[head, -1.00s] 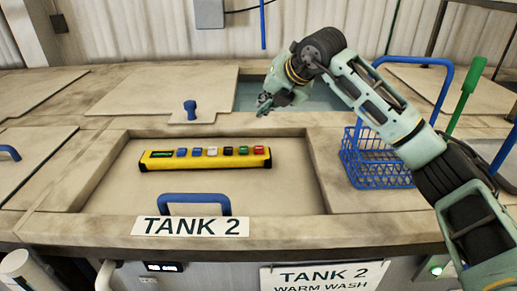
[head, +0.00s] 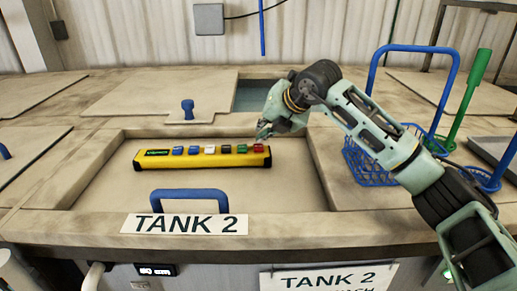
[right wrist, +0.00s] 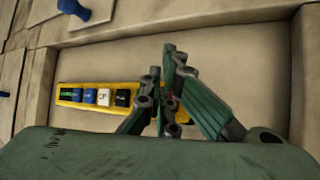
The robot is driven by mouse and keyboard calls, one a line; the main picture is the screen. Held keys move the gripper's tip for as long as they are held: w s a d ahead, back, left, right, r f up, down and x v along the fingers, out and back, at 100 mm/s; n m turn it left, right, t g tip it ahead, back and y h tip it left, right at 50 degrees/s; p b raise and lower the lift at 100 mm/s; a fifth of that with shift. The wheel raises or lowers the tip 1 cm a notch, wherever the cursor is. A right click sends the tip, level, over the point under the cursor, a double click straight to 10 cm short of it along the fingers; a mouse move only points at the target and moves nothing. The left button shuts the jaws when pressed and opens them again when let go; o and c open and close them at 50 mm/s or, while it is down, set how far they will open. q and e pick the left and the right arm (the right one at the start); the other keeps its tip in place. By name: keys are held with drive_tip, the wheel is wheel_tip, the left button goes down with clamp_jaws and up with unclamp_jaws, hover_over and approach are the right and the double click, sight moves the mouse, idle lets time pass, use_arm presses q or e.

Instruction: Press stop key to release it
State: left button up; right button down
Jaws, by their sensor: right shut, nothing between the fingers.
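A yellow control bar (head: 200,160) lies on the Tank 2 lid, with a green display at its left end and a row of blue, white, black, green and red keys. The red key (head: 258,148) is at the right end; its lettering is too small to read. My right gripper (head: 262,133) is shut and empty, fingertips pointing down just above the red key; I cannot tell whether they touch it. In the right wrist view the shut fingers (right wrist: 170,80) cover the bar's right part, with a hint of red between them. My left gripper is not in view.
A blue lid handle (head: 188,196) stands in front of the bar. A blue wire basket (head: 365,167) with a tall handle is at right, under my right arm. A green-handled tool (head: 468,100) stands beyond it. An open tank gap (head: 250,96) lies behind.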

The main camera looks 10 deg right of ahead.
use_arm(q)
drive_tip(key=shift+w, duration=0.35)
use_arm(e)
drive_tip(key=shift+f, duration=0.1)
idle(0.7)
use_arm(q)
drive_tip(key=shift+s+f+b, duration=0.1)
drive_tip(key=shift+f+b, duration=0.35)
use_arm(e)
drive_tip(key=shift+f, duration=0.3)
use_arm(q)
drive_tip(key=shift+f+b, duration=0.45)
use_arm(e)
drive_tip(key=shift+f, duration=0.5)
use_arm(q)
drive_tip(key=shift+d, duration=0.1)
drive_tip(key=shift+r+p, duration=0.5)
use_arm(e)
drive_tip(key=shift+r, duration=0.9)
use_arm(q)
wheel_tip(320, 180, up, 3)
drive_tip(key=p, duration=0.2)
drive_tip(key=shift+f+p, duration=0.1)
drive_tip(key=shift+p, duration=0.3)
use_arm(e)
wheel_tip(320, 180, up, 5)
